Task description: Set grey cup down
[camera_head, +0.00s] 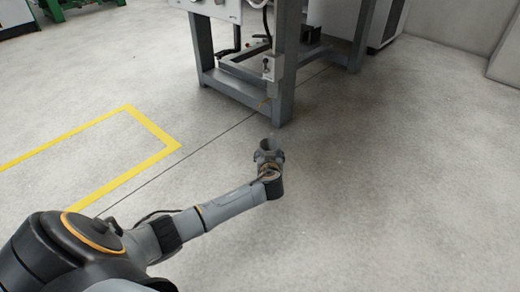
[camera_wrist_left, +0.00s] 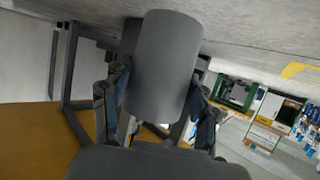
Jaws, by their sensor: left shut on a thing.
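The grey cup (camera_wrist_left: 162,65) fills the middle of the left wrist view. My left gripper (camera_wrist_left: 160,110) is shut on it, with a finger on each side of the cup. In the head view the cup (camera_head: 268,143) shows small at the end of my left arm, with my left gripper (camera_head: 268,157) around it. The cup appears held above the bare concrete floor, in front of a grey machine frame. How high it is above the floor I cannot tell. My right gripper is in neither view.
The grey machine frame (camera_head: 284,75) stands just beyond the cup, its legs on the floor. A yellow line (camera_head: 150,128) marks the floor at left. The concrete floor (camera_head: 400,200) at right is clear. Shelving and coloured goods show at the right of the wrist view.

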